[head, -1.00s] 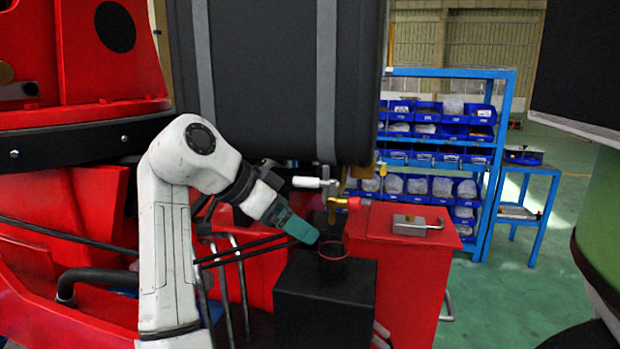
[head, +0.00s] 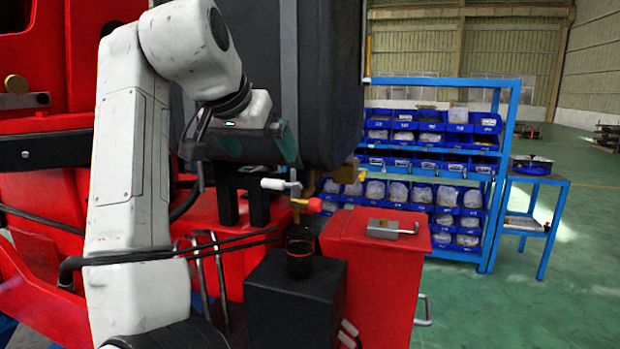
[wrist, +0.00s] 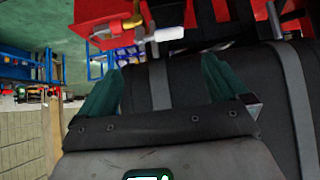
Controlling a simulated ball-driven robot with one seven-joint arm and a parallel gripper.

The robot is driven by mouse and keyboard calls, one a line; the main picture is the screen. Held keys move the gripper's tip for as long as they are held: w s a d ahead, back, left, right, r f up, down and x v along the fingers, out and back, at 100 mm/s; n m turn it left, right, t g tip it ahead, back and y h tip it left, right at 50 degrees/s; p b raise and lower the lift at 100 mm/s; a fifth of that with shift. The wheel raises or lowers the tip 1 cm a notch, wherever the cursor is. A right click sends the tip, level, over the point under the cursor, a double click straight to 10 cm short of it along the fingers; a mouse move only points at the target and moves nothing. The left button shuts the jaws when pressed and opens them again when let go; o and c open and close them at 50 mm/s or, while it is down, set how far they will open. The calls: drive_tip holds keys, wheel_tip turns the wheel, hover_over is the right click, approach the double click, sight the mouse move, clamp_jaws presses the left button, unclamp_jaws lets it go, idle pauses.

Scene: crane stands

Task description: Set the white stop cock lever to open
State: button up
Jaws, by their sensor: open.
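The white stop cock lever (head: 274,184) lies roughly level under the big dark tank in the head view. Its right end meets a brass fitting (head: 297,200) that has a red knob (head: 315,205). In the wrist view the white lever (wrist: 170,33) is at the top centre, beyond the fingertips, with the brass fitting to its left. My gripper (head: 287,143) is up against the view of the tank, a little above the lever. In the wrist view my gripper (wrist: 160,68) has its two green fingers wide apart with nothing between them. The lever's joint is too small to read clearly.
The dark tank (head: 330,90) with grey straps is close behind my gripper. A black box (head: 290,305) with a dark cup (head: 300,258) and a red cabinet (head: 375,270) with a padlock (head: 388,229) stand below. A blue shelf (head: 500,180) is behind; open floor lies right.

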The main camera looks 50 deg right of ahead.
sight(280, 184)
drive_tip(key=p+x, duration=0.1)
drive_tip(key=x, duration=0.9)
drive_tip(key=shift+d+f+p, duration=0.2)
drive_tip(key=shift+p, duration=0.15)
drive_tip(key=shift+c, duration=0.3)
drive_tip(key=c, duration=1.1)
drive_tip(key=shift+d, duration=0.1)
